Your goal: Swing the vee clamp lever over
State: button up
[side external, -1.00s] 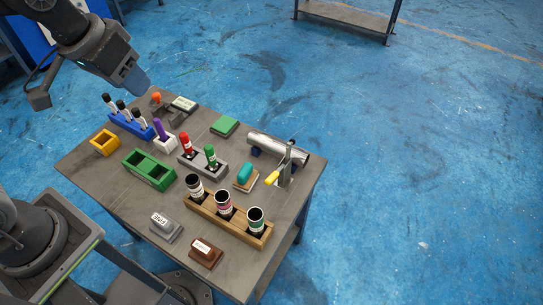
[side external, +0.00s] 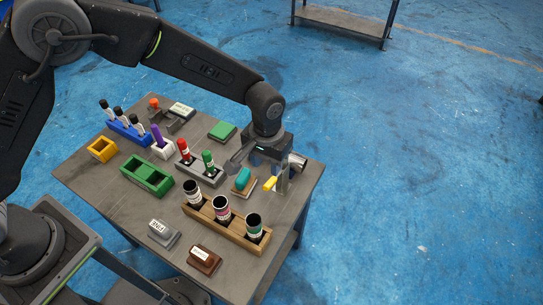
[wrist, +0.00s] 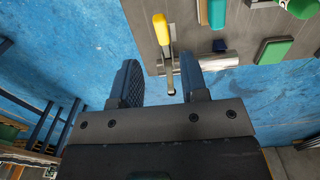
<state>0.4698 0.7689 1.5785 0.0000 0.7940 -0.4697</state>
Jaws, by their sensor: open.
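The vee clamp's lever has a yellow handle (side external: 270,184) at the right end of the table, pointing toward the table's front left. The handle also shows in the wrist view (wrist: 160,28), with its metal arm running down between my fingers. The steel tube (wrist: 207,63) lies in the clamp, with a blue vee support (wrist: 219,46) beside it. In the side view my gripper hides most of the tube; its end (side external: 298,161) shows. My gripper (wrist: 160,82) is open above the clamp, with one finger on each side of the lever's line. Contact cannot be told.
A teal eraser-like block (side external: 242,179) sits just left of the handle. A green pad (side external: 222,131) lies behind. The table's right edge is close to the clamp, with open floor beyond.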

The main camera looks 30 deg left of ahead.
aim_at(268, 185)
notch_tip(268, 185, down, 9)
jog(key=shift+r, duration=0.15)
dwell(0.4)
jog(key=shift+c, duration=0.2)
jog(key=c, duration=0.6)
